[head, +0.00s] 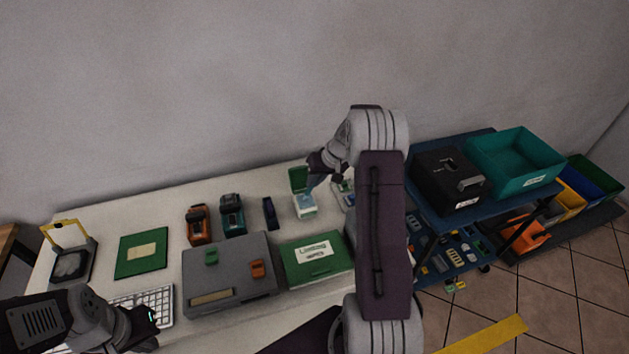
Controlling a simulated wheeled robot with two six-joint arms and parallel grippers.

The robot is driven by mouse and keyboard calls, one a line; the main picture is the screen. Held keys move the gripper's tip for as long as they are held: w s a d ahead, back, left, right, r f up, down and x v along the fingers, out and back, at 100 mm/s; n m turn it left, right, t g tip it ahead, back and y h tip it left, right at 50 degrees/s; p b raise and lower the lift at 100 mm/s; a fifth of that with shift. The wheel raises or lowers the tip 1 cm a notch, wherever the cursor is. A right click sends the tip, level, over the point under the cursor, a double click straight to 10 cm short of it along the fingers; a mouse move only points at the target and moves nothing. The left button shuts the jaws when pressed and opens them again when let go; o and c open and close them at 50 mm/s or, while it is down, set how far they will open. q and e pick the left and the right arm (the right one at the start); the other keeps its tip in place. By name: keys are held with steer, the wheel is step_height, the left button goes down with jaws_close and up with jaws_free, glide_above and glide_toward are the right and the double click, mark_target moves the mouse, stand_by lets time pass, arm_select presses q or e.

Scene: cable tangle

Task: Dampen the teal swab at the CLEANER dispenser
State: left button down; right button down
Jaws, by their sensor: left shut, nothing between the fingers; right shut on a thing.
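A small white dispenser box (305,207) with a raised green lid (298,179) stands at the back of the white table; its label is too small to read. My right gripper (315,187) is shut at the box's opening, reaching down from the right. It is shut on a slim thing, which I take to be the teal swab; its tip is hard to make out against the box, and I cannot tell whether it touches the inside. My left gripper (150,324) is shut and empty over the keyboard at the front left.
Orange (199,224) and teal (232,215) holders stand left of the box, beside a dark slim block (269,213). A grey case (229,273) and a green "Loading" box (316,258) lie in front. A blue cart (437,213) with bins stands right.

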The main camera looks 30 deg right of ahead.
stand_by(0.4)
step_height(320, 180, up, 7)
steer(key=p, duration=0.5)
stand_by(0.4)
steer(key=shift+w+a+r, duration=0.15)
steer(key=shift+w+a, duration=0.05)
steer(key=shift+a, duration=0.15)
steer(key=s+a+r+n, duration=0.1)
steer(key=s+a+r, duration=0.15)
steer(key=a, duration=0.45)
steer(key=s+a+r+n, duration=0.1)
steer(key=s+a+r, duration=0.1)
steer(key=s+a, duration=0.35)
steer(key=s+a+f+n+g+y, duration=0.1)
steer(key=s+a+f, duration=0.2)
steer(key=s, duration=0.1)
steer(key=shift+a+f+n, duration=0.15)
steer(key=shift+a+n, duration=0.15)
